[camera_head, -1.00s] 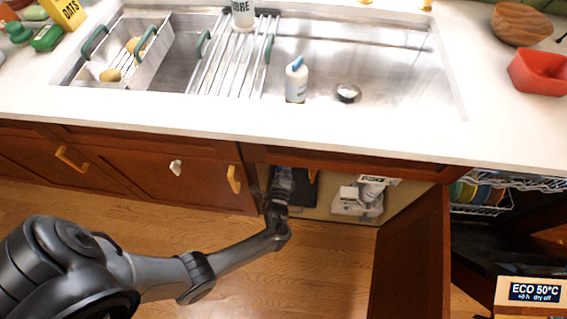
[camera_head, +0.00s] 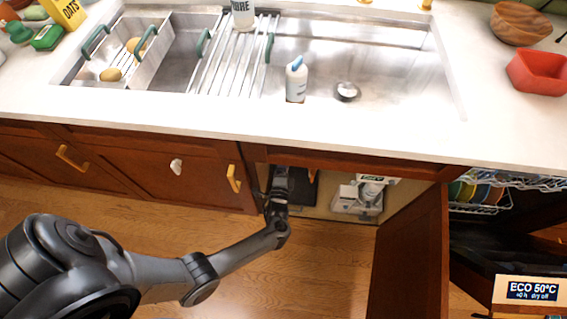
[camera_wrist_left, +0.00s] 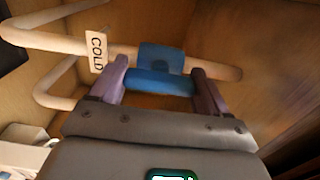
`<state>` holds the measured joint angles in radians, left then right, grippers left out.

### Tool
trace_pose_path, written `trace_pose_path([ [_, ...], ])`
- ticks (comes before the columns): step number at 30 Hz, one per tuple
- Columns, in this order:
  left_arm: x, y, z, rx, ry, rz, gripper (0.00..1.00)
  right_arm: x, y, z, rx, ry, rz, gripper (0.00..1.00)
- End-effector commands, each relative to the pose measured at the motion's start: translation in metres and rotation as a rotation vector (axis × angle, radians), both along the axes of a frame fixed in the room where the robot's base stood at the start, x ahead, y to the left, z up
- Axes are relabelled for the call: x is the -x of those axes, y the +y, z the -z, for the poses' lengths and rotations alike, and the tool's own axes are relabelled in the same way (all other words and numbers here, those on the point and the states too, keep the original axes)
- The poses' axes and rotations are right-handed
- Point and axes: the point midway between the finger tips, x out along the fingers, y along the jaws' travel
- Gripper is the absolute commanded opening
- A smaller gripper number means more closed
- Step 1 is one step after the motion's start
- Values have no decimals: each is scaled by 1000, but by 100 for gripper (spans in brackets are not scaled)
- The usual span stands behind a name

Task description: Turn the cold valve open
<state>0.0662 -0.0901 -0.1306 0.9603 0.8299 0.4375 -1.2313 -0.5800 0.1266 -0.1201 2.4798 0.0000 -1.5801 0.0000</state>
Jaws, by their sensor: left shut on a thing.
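The cold valve's blue handle (camera_wrist_left: 160,84) lies between the fingers of my left gripper (camera_wrist_left: 158,74) in the left wrist view. The gripper is shut on the handle, with one finger at each end. A blue valve block (camera_wrist_left: 160,58) sits just behind it on a pale pipe (camera_wrist_left: 55,38). A white tag reading COLD (camera_wrist_left: 97,51) hangs on the pipe left of the handle. In the head view my left arm reaches into the open cabinet under the sink, and the countertop hides the valve. My right gripper is not in view.
An open cabinet door (camera_head: 412,255) stands right of the opening. White items (camera_head: 362,195) stand inside the cabinet. The dishwasher rack (camera_head: 480,200) with plates is at the right. A white bottle with a blue top (camera_head: 296,82) stands at the sink above.

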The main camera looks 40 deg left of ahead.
Motion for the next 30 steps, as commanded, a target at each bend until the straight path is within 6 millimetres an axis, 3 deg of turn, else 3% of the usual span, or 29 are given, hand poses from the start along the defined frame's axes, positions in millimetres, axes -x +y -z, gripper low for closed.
trace_pose_path([
  [4,0,0,0,4,-1,0,46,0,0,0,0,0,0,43],
  [5,0,0,0,4,-1,0,81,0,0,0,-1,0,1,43],
  [9,0,0,0,3,-1,0,100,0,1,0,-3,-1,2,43],
  [20,6,-5,0,2,1,1,100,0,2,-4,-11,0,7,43],
  [30,50,-34,-1,4,3,1,100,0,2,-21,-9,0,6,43],
])
